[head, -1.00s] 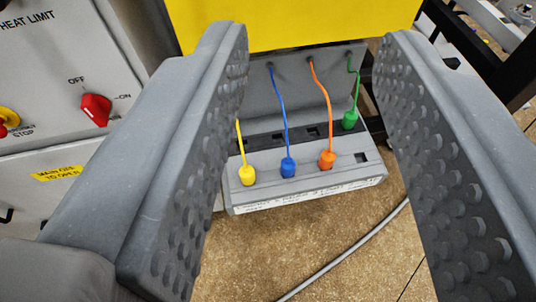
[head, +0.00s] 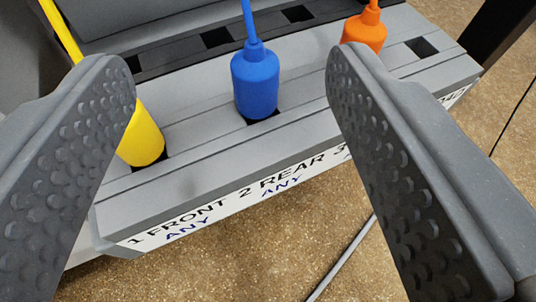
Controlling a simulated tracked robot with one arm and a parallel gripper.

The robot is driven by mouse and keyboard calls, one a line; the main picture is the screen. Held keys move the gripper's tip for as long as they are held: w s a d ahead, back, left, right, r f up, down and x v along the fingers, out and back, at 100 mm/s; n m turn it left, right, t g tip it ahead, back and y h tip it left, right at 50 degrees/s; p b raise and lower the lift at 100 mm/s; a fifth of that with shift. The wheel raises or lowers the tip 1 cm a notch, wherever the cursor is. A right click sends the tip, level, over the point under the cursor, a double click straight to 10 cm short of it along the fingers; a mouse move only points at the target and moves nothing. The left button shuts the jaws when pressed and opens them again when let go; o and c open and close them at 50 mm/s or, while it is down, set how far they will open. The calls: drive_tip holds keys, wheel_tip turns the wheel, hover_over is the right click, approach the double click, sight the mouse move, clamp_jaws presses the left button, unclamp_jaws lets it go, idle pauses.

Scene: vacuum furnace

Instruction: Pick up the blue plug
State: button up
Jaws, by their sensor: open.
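The blue plug (head: 256,82) stands upright in a square socket in the front row of the grey socket panel (head: 205,141), with its blue cable rising from its top. My gripper (head: 232,75) is open. Its left finger is in front of part of the yellow plug and its right finger is in front of part of the orange plug. The blue plug shows in the gap between the two fingers, with clear space on both sides. Neither finger appears to touch it.
The yellow plug (head: 143,138) sits left of the blue one and the orange plug (head: 366,28) sits right of it. An empty socket (head: 421,48) is at the right. More dark sockets line the back row. A grey cable (head: 345,258) lies on the floor.

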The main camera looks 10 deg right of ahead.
approach(257, 87)
drive_tip(key=b+x, duration=0.2)
drive_tip(key=x, duration=0.7)
drive_tip(key=shift+w, duration=0.1)
drive_tip(key=shift+f+b+x, duration=0.15)
drive_tip(key=shift+b+x, duration=0.4)
drive_tip(key=shift+x, duration=0.7)
drive_tip(key=shift+f+b+x, duration=0.15)
drive_tip(key=shift+b+x, duration=0.4)
drive_tip(key=shift+x, duration=0.75)
drive_tip(key=shift+r, duration=0.1)
drive_tip(key=c, duration=1.1)
